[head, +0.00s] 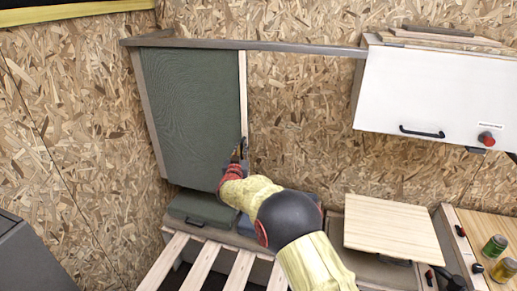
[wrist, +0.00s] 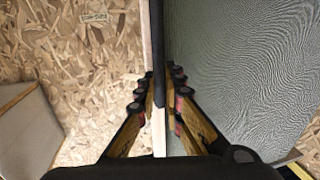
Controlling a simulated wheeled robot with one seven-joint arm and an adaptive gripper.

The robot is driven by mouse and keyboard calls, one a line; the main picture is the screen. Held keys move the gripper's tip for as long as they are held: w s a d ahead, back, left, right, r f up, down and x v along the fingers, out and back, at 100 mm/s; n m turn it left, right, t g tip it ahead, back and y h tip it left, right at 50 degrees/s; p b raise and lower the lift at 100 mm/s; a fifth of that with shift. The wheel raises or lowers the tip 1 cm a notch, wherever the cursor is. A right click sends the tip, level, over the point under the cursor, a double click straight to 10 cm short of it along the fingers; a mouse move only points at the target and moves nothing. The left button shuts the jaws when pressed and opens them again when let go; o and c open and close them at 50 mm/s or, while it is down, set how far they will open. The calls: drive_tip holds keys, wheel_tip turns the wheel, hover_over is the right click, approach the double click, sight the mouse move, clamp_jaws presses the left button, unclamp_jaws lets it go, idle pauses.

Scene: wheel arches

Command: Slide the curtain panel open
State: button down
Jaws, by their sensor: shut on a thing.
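The curtain panel (head: 192,110) is a dark grey-green sheet with a pale wooden strip along its right edge. It hangs under a grey rail (head: 280,46) at the left of the head view. A dark handle shows on the pale strip near its lower end. My gripper (head: 240,155) is at this handle, partly hidden by my arm. In the wrist view the panel (wrist: 245,70) fills the right side, and the fingers of my gripper (wrist: 163,95) are closed around a dark upright bar (wrist: 158,50) at the panel's edge.
A white cabinet (head: 430,95) with a black handle hangs at the upper right. Below are a slatted wooden bench (head: 200,265), dark cushions (head: 200,210) and a pale wooden board (head: 392,228). Two jars (head: 495,246) stand at the far right. Bare chipboard wall lies right of the panel.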

drive_tip(key=a, duration=0.2)
drive_tip(key=w+a+p, duration=0.1)
drive_tip(key=a, duration=0.1)
drive_tip(key=w+a, duration=0.1)
drive_tip(key=a, duration=0.1)
drive_tip(key=shift+a+p, duration=0.3)
drive_tip(key=shift+p, duration=0.05)
drive_tip(key=shift+w, duration=0.1)
drive_tip(key=c, duration=2)
unclamp_jaws()
drive_tip(key=shift+a, duration=0.2)
drive_tip(key=shift+c, duration=0.2)
drive_tip(key=shift+o, duration=0.4)
drive_tip(key=shift+d, duration=0.1)
drive_tip(key=s+a, duration=0.1)
drive_tip(key=s, duration=1.1)
drive_tip(key=shift+a, duration=0.2)
